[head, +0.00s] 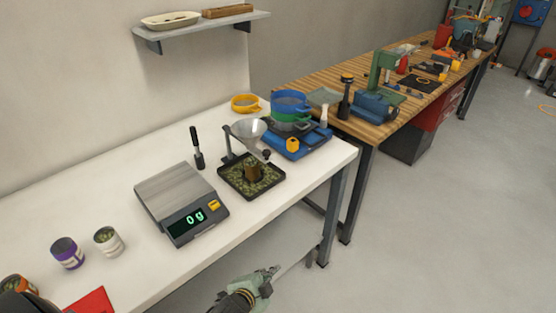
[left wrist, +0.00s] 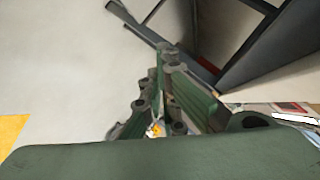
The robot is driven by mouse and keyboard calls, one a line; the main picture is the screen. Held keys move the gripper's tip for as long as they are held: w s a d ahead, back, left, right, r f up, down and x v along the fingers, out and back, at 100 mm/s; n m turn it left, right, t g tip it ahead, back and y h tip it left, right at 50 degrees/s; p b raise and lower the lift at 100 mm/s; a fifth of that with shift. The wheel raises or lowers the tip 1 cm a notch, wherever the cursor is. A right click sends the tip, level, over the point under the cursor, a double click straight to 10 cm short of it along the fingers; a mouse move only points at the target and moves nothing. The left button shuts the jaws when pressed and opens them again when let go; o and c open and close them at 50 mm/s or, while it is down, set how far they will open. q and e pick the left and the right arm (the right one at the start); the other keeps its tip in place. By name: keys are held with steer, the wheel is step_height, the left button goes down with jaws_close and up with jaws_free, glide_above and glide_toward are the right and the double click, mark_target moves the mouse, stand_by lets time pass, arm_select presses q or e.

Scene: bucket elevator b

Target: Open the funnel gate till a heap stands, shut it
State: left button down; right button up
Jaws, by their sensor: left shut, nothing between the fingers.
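A clear funnel (head: 248,129) stands on a dark stand at the right part of the white table. A small black knob (head: 266,155) shows beside its lower end; I cannot tell whether the gate is open or shut. Below is a black tray (head: 277,183) with green bits spread in it and a brown cylinder (head: 252,169) standing in the middle. I cannot make out a heap on the cylinder. My left gripper (head: 272,270) is shut and empty, in front of the table and well away from the funnel. Its fingers also show in the left wrist view (left wrist: 161,95). My right gripper is not in view.
A scale (head: 180,205) reading 0 g stands left of the tray. A black-handled tool (head: 197,148) stands behind it. Blue and green sieves (head: 290,103) stand behind the funnel. Two cans (head: 108,241) (head: 67,253) are at the left. The table's front edge lies between my gripper and the tray.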

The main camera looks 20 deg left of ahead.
arm_select(q)
steer(key=w+r+m+t+p, duration=0.1)
steer(key=w+r+m+t, duration=0.2)
steer(key=r, duration=1.2)
steer(key=w+r+m+t, duration=0.2)
steer(key=w+r+t, duration=0.15)
steer(key=r, duration=1.25)
steer(key=w+a+f+p, duration=0.1)
steer(key=w+a+p, duration=0.3)
steer(key=w, duration=0.7)
steer(key=shift+w+f, duration=0.15)
steer(key=shift+f, duration=0.15)
steer(key=shift+a, duration=0.1)
